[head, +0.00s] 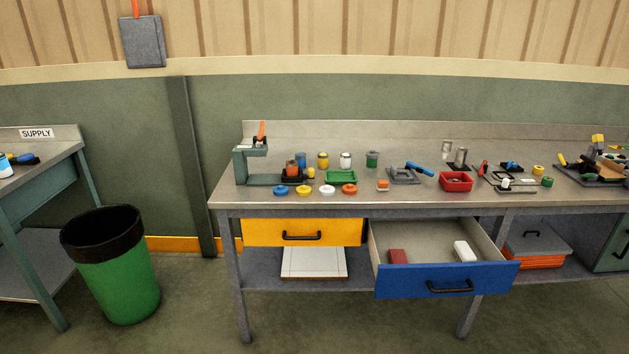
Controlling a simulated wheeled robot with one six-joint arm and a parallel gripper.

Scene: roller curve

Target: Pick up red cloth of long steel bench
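The long steel bench (225,197) stands against the green wall, with several small items on its top. I cannot make out a clear red cloth on the bench top. A dark red block-like item (398,256) lies in the left part of the open blue-fronted drawer (410,282); I cannot tell whether it is folded cloth. A white item (465,251) lies to its right in the same drawer. A red tray (456,181) with small things in it sits on the bench top. My gripper is not in view.
The blue drawer sticks out from the bench front; the yellow drawer (270,232) beside it is shut. A green bin (118,275) stands between the bench and the supply table (40,152). Bare floor (195,310) shows between bin and bench.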

